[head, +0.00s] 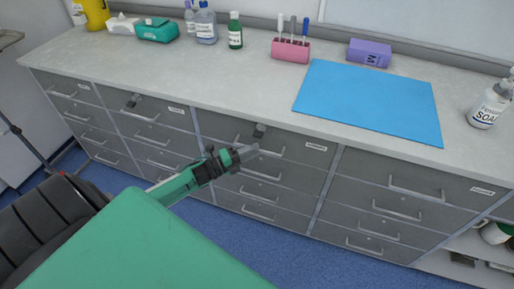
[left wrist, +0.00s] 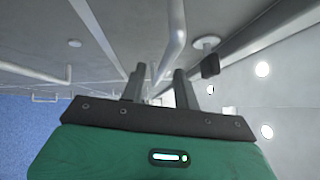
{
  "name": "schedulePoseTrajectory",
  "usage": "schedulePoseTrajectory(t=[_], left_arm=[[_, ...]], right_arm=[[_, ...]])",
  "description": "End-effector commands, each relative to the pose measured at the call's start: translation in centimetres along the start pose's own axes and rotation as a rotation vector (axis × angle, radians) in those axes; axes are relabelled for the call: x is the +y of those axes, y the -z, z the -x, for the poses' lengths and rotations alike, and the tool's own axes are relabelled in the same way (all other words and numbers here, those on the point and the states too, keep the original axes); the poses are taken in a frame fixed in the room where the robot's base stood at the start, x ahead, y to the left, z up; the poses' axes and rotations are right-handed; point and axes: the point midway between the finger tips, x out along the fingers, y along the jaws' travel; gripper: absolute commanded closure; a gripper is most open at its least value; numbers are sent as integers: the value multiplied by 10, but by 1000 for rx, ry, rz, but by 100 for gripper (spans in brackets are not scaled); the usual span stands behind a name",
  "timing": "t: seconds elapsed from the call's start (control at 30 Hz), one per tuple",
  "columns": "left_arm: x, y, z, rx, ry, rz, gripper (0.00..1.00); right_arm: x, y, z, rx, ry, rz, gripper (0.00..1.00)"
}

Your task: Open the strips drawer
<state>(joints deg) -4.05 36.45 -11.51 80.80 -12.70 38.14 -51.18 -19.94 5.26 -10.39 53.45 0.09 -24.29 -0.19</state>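The drawer fronts under the counter are grey with bar handles, and the top ones carry small white labels too small to read, so I cannot tell which is the strips drawer. My left gripper (head: 249,153) is in front of the top drawer (head: 292,146) of the third column from the left, close to its handle and partly covering it. In the left wrist view the two fingers (left wrist: 158,84) stand apart, with a pale handle bar (left wrist: 176,28) reaching toward the gap between them. I cannot tell whether they touch it. The drawers look closed. My right gripper is not in view.
A dark lock or latch (head: 259,130) sits on the front near the gripper. The counter (head: 240,75) above holds bottles, a pink holder (head: 290,50), a purple box (head: 369,52) and a blue mat (head: 368,100). The blue floor (head: 240,237) below the drawers is free.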

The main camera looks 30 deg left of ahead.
Motion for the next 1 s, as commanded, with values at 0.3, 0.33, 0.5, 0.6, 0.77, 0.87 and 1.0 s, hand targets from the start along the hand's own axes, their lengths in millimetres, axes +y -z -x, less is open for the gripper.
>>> schedulePoseTrajectory(t=[0.3, 0.33, 0.5, 0.6, 0.77, 0.87, 1.0], left_arm=[[0, 0, -22, 0, 0, 1, 69], [0, 0, -22, 0, 0, 1, 69], [1, 0, -22, 0, -1, 1, 69], [1, 0, -22, 0, -1, 1, 79], [1, 0, -22, 0, -1, 1, 100], [1, 0, -22, 0, -1, 1, 100], [1, 1, -22, 0, -2, 1, 100]], right_arm=[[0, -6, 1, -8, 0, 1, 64], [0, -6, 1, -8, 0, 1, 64], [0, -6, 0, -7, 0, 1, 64], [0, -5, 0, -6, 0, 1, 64], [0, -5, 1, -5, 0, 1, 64], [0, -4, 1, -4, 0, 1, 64], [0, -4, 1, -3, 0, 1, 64]])
